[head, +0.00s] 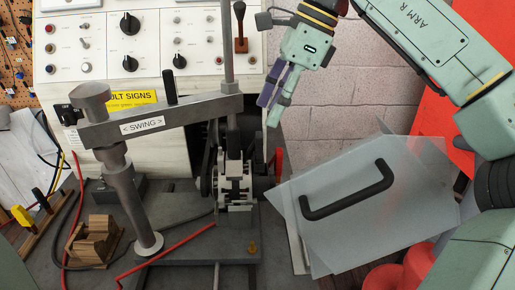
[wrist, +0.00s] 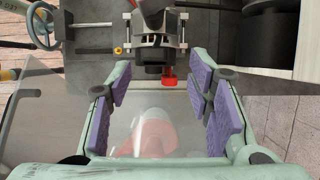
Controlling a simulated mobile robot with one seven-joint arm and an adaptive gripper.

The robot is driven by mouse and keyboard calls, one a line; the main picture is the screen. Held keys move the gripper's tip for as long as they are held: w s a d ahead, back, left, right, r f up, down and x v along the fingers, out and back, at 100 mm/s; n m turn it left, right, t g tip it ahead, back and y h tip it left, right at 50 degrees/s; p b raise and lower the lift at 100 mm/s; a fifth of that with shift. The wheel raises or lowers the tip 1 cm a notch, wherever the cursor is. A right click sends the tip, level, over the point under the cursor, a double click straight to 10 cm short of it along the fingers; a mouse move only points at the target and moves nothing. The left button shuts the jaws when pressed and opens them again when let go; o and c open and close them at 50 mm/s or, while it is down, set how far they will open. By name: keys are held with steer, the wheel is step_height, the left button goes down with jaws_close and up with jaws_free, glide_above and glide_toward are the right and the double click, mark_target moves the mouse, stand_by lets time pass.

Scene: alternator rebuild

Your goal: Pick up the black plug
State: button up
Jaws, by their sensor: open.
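My gripper (head: 273,104) is in the upper middle of the head view, right of the test bench and apart from the alternator (head: 234,185). In the wrist view its purple-padded fingers (wrist: 160,108) are spread wide with nothing between them. Beyond the fingertips, the alternator (wrist: 158,18) sits clamped, with a dark blocky piece (wrist: 153,70) at its near end. This may be the black plug, but I cannot tell for sure. A small red part (wrist: 169,81) is just right of it.
A steel swing arm (head: 140,128) on a post crosses left of the alternator. Translucent sheets with a black handle (head: 347,190) lie at the right. A white control panel (head: 150,45) stands behind. A wooden block (head: 95,241) and cables are at the lower left.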

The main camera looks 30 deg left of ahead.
mark_target(261, 134)
steer(key=x, duration=0.2)
steer(key=p+x, duration=0.1)
steer(key=x, duration=0.4)
steer(key=shift+s+d+f+p, duration=0.1)
steer(key=shift+s+d+p, duration=0.1)
steer(key=shift+s+p, duration=0.15)
steer(key=shift+c, duration=0.2)
steer(key=c, duration=1)
